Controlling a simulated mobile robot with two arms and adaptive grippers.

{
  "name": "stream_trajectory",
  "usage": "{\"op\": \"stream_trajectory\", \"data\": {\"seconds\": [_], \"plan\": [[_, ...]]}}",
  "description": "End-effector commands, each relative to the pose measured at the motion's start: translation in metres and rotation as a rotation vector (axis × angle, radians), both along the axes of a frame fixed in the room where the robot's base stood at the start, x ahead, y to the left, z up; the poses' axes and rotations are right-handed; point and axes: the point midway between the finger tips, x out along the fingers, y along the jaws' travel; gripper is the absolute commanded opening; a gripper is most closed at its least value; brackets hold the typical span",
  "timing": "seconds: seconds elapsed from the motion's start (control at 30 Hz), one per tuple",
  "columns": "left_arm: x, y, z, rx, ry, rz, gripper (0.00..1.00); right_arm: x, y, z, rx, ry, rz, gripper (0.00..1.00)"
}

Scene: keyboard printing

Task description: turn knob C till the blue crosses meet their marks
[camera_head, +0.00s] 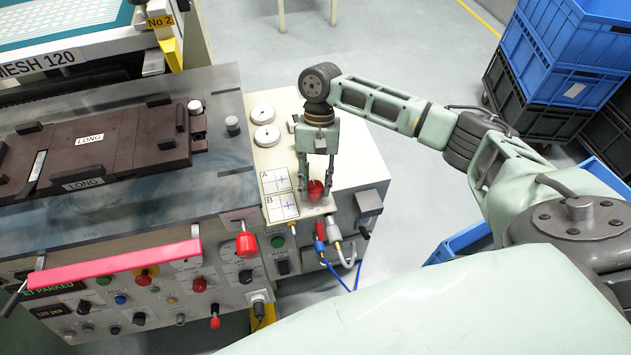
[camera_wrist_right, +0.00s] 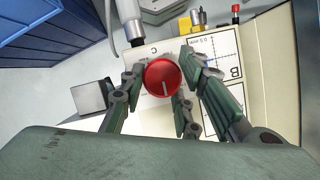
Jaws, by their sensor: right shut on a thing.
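Knob C is a red round knob (camera_head: 315,189) at the right end of the light panel; it also shows in the right wrist view (camera_wrist_right: 163,78) with a white pointer line, beside a printed letter C. My right gripper (camera_head: 316,188) comes down over it from above, its fingers shut around the knob. Chart A (camera_head: 275,181) and chart B (camera_head: 282,207) lie left of the knob, each with blue cross lines. Chart B also shows in the right wrist view (camera_wrist_right: 215,55). How closely the crosses fit their marks is too small to tell. My left gripper is not in view.
Two white round dials (camera_head: 264,125) sit behind the charts. A red-tipped lever (camera_head: 246,244) and a pink bar (camera_head: 115,266) stand in front and left. Blue and grey hoses (camera_head: 345,262) hang below the knob. Blue crates (camera_head: 568,60) are stacked at the right.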

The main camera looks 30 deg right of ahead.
Motion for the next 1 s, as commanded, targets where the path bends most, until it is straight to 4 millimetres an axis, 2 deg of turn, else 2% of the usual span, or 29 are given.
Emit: {"op": "stream_trajectory", "data": {"seconds": [0.33, 0.53, 1.0], "plan": [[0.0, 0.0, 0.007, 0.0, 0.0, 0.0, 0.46, -0.003, -0.002, 0.0, -0.007, 0.012, 0.033, 0.03], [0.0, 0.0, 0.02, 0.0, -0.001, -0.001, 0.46, -0.003, -0.002, 0.002, -0.006, 0.015, 0.108, 0.03], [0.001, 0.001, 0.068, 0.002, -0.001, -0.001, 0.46, -0.001, 0.0, 0.003, -0.006, 0.016, 0.524, 0.03]]}}
